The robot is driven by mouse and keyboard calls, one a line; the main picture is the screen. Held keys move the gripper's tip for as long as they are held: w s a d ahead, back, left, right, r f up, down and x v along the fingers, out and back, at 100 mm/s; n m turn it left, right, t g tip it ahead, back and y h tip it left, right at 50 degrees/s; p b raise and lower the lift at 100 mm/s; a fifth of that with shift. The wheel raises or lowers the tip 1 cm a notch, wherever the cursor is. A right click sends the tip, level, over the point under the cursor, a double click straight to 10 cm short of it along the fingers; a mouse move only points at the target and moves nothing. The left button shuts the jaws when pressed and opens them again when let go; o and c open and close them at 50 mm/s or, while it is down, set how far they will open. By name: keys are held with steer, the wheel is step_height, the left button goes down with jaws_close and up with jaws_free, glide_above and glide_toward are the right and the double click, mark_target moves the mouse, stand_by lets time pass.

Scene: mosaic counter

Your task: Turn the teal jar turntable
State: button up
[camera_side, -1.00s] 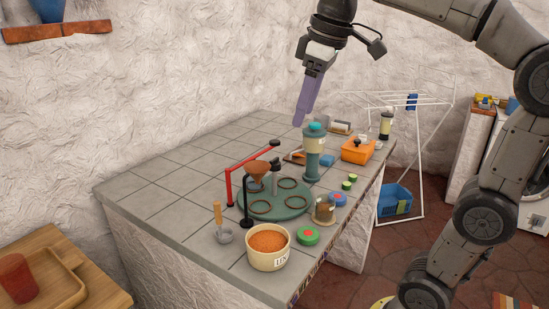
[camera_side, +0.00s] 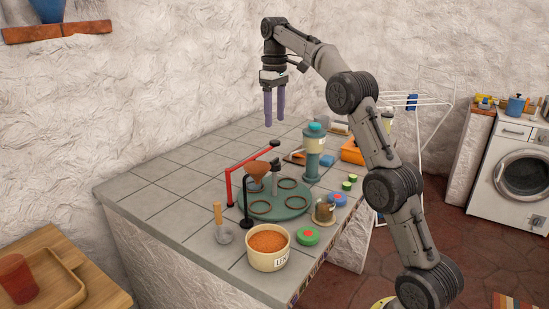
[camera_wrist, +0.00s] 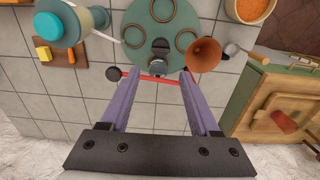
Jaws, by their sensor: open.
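The teal turntable (camera_side: 265,211) lies flat on the tiled counter, with several dark rings on its top. It also shows in the wrist view (camera_wrist: 155,12) at the top centre. A dark knobbed post (camera_side: 276,178) stands near its back edge. A copper funnel (camera_side: 257,171) hangs over its left part; it is also in the wrist view (camera_wrist: 205,53). A red bar handle (camera_side: 229,185) reaches beside and behind the turntable. My gripper (camera_side: 274,122) is open and empty, pointing down high above the counter behind the turntable. In the wrist view its purple fingers (camera_wrist: 155,82) are spread apart.
A teal-and-cream dispenser (camera_side: 314,155) stands right of the turntable. A tub of orange grains (camera_side: 268,247), a green-and-red button (camera_side: 307,236) and a scoop (camera_side: 223,236) sit in front. A brown jar (camera_side: 324,213) is at the right. The counter's back left is clear.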

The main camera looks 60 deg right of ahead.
glide_above(274, 179)
steer(key=f, duration=1.3)
steer(key=shift+w+d+f, duration=0.15)
steer(key=shift+d, duration=0.2)
jaws_close()
stand_by(0.8)
